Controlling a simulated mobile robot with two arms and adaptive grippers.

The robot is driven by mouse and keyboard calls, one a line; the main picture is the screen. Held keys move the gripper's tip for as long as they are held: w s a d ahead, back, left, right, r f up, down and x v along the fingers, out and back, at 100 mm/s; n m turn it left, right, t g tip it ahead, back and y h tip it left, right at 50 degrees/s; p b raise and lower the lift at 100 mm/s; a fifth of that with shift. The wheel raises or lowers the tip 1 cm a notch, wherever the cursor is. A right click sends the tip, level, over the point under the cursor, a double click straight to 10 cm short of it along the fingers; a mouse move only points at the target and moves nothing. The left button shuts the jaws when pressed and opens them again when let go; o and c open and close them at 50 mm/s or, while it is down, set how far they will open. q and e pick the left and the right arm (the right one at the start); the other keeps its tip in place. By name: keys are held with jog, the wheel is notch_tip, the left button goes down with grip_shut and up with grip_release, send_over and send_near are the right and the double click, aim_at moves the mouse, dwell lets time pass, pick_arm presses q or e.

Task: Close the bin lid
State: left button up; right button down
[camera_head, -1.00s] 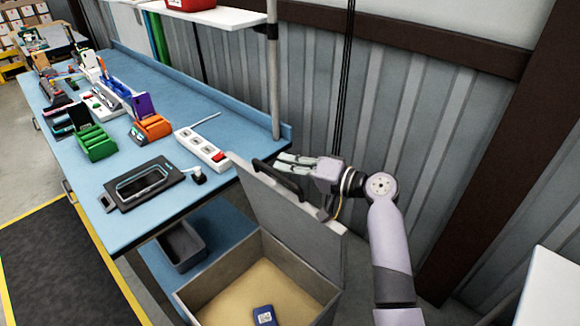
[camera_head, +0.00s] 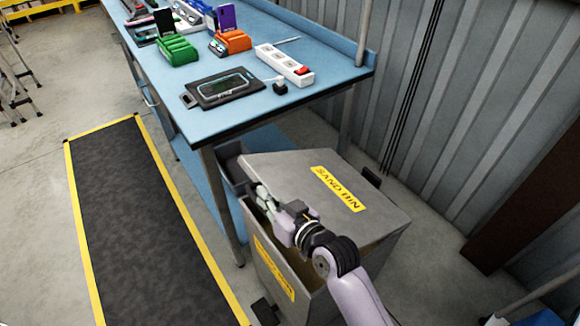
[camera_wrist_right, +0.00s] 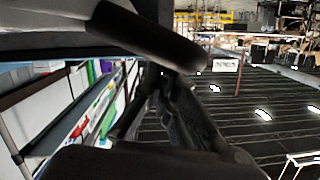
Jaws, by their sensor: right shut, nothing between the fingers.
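The grey sand bin (camera_head: 265,262) stands at the right end of the workbench. Its grey lid (camera_head: 290,172), with a yellow "SAND BIN" label (camera_head: 338,188), is tilted down over the bin. A gap with the tan inside showing remains under the lid's near edge. My right gripper (camera_head: 264,197) is shut and empty at the lid's near left edge; its wrist hides part of that edge and the bin front. In the right wrist view, a dark rounded bar (camera_wrist_right: 150,36), perhaps the lid's handle, crosses close above the dark fingers. My left gripper is out of view.
The blue workbench (camera_head: 225,118) holds a black device (camera_head: 222,88), a white power strip (camera_head: 285,65) and colourful holders. A grey tub (camera_head: 232,165) sits on its lower shelf. A black mat (camera_head: 140,225) lies left of the bin. The corrugated wall (camera_head: 480,120) is behind.

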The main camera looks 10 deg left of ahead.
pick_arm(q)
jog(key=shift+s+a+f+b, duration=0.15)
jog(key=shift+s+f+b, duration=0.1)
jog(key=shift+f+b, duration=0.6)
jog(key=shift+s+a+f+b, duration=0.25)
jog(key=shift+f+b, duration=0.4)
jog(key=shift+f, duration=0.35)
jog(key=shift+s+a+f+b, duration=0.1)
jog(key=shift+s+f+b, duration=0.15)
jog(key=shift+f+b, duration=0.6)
pick_arm(e)
jog(key=s+a+f+n, duration=0.1)
jog(key=f, duration=0.5)
jog(key=s+a+f+n, duration=0.1)
jog(key=s+a+f, duration=0.1)
jog(key=f, duration=0.5)
jog(key=shift+s+a+n+t+h, duration=0.15)
jog(key=shift+a+n+t+h, duration=0.15)
jog(key=shift+n+t, duration=0.1)
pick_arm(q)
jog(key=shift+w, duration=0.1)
pick_arm(e)
jog(key=shift+d, duration=0.1)
